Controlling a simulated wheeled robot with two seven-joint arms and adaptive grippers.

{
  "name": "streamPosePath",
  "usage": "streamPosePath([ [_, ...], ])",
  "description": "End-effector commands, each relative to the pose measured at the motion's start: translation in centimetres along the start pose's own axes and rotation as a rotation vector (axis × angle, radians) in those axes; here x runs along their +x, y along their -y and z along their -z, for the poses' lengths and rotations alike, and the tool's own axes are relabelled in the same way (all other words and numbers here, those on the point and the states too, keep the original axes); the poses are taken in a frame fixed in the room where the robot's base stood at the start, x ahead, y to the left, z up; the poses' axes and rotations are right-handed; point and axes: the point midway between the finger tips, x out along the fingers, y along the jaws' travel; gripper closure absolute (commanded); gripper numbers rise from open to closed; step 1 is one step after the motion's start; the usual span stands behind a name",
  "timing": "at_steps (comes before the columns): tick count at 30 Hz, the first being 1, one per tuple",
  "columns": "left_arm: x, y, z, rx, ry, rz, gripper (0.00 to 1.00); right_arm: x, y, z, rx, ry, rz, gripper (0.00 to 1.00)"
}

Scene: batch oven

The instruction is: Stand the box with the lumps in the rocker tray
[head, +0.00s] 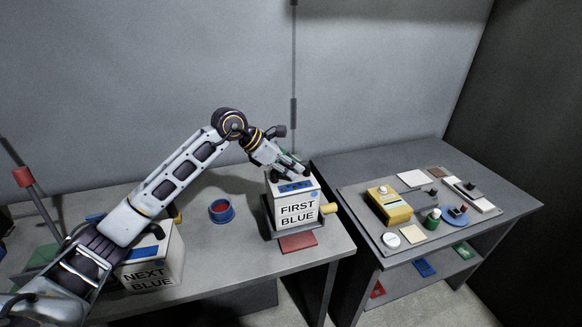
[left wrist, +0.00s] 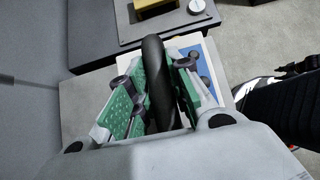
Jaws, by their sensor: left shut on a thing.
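A white box labelled "FIRST BLUE" (head: 297,209) stands upright at the right end of the long bench, in or directly over a dark tray (head: 265,224) with a yellow knob on its right. I cannot tell whether its base touches the tray floor. My left gripper (head: 292,171) is above the box. In the left wrist view its green-padded fingers are shut around a black bar-like handle (left wrist: 155,75), with the box's white and blue top (left wrist: 212,62) behind. Any lumps inside are hidden.
A box labelled "NEXT BLUE" (head: 152,270) stands at left, partly behind my left arm. A blue dish with red inside (head: 221,211) is mid-bench. A red pad (head: 298,242) lies before the tray. The right table holds a yellow device (head: 389,207) and small items.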

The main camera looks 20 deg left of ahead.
Motion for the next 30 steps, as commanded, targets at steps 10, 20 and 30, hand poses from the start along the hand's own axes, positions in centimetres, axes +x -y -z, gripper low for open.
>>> streamPosePath([
  [10, -0.08, -0.06, -0.16, 0.003, 0.008, -0.004, 1.00, 0.22, 0.02, -0.01, 0.000, 0.000, 0.000, 0.60],
  [20, 0.07, -0.04, 0.01, 0.002, 0.005, -0.002, 0.59, 0.29, 0.02, -0.01, 0.000, 0.000, 0.000, 0.60],
  [30, 0.42, 0.04, 0.48, -0.002, -0.005, 0.002, 0.54, 0.31, -0.13, -0.03, -0.001, 0.000, -0.001, 0.60],
])
